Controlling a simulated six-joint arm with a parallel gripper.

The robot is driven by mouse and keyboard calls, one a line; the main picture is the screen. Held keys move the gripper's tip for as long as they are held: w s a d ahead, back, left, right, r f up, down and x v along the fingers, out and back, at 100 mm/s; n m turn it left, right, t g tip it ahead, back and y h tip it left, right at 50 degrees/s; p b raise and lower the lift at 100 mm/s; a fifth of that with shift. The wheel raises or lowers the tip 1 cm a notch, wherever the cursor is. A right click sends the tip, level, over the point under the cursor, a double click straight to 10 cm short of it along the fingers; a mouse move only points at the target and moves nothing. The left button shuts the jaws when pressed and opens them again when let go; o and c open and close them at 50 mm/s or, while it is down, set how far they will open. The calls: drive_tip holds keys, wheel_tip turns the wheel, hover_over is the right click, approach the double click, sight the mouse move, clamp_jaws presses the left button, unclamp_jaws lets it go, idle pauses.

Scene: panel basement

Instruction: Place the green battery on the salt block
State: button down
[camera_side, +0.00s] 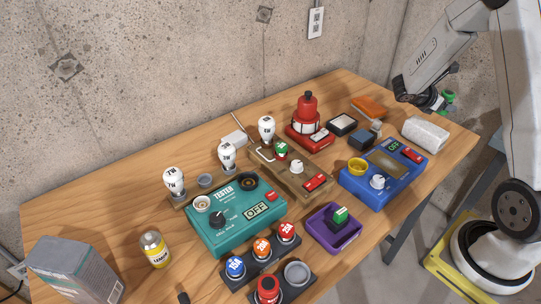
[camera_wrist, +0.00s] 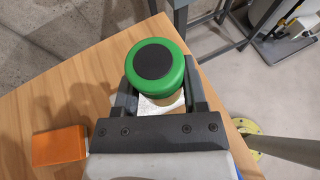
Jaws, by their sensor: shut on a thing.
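My gripper (camera_side: 437,100) is above the right end of the table in the side view. It is shut on the green battery (camera_wrist: 155,65), a round green thing with a dark grey end face. The battery also shows as a bit of green (camera_side: 448,96) in the side view. The salt block (camera_side: 426,133), a pale, rough, rounded block, lies at the table's right end, below the gripper and apart from it. In the wrist view a pale patch shows between the fingers under the battery; I cannot tell if it is the block.
An orange block (camera_side: 369,107) lies left of the salt block, and a blue device (camera_side: 383,180) stands in front. A red lamp device (camera_side: 308,130) and dark boxes are further left. A purple tray (camera_side: 334,230) holds a green-topped piece. The table edge is close by.

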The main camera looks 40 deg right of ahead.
sight(428, 126)
drive_tip(key=shift+w+d+f, duration=0.35)
drive_tip(key=shift+w+f, duration=0.05)
drive_tip(key=shift+f, duration=0.2)
drive_tip(key=shift+w+d+f, duration=0.35)
drive_tip(key=shift+f, duration=0.25)
drive_tip(key=shift+w+d+f, duration=0.35)
drive_tip(key=shift+w+f, duration=0.05)
drive_tip(key=shift+f, duration=0.2)
drive_tip(key=shift+w+d+f, duration=0.15)
drive_tip(key=shift+f, duration=1.7)
drive_tip(key=shift+f, duration=0.1)
drive_tip(key=shift+c, duration=0.7)
unclamp_jaws()
